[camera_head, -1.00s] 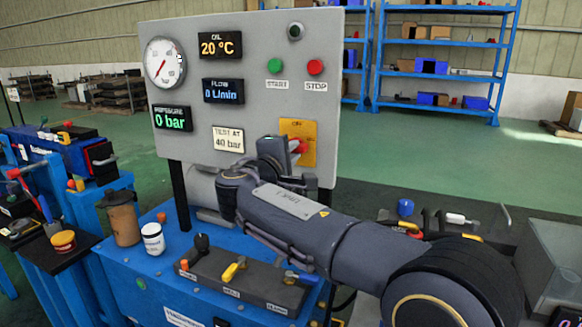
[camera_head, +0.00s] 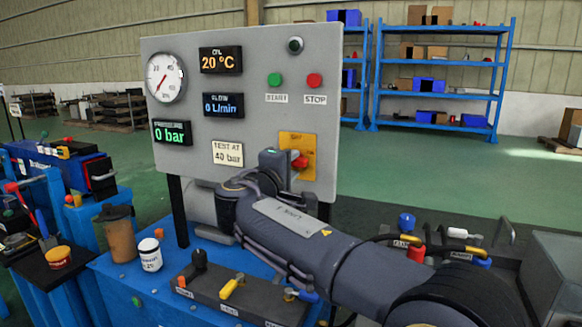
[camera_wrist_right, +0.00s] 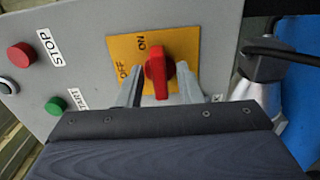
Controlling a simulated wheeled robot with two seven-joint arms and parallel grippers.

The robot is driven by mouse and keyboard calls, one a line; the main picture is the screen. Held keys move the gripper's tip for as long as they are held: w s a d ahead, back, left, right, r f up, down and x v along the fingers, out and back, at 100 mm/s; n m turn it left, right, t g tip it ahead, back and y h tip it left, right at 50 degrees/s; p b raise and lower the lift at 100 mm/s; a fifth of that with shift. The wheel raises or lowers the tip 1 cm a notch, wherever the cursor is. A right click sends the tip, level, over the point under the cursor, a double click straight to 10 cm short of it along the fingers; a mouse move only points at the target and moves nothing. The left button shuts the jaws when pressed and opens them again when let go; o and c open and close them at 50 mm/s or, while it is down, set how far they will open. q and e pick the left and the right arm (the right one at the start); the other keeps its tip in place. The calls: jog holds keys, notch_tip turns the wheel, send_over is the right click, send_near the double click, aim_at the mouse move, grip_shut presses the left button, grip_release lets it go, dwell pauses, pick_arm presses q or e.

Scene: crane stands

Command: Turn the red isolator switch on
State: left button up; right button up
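The red isolator switch (camera_head: 299,161) sits on a yellow plate (camera_head: 312,145) low on the right of the grey panel. In the right wrist view the red knob (camera_wrist_right: 157,75) stands lengthwise up the picture, one end near the ON label (camera_wrist_right: 142,43). The OFF label (camera_wrist_right: 122,72) is at its left. My right gripper (camera_wrist_right: 160,68) is open, one finger on each side of the knob. A gap shows at both sides. In the head view my right gripper (camera_head: 284,161) partly covers the plate. My left gripper is in no view.
The panel (camera_head: 250,60) carries a gauge (camera_head: 165,77), displays, a green START button (camera_head: 275,80) and a red STOP button (camera_head: 314,80). Below, small levers (camera_head: 231,287) stand on a block on the blue bench (camera_head: 125,295). A can (camera_head: 149,254) stands left of them.

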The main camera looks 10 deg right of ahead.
jog(key=shift+o, duration=0.2)
jog(key=v, duration=0.7)
jog(key=shift+s+a, duration=0.25)
jog(key=shift+s, duration=0.1)
jog(key=shift+r, duration=0.1)
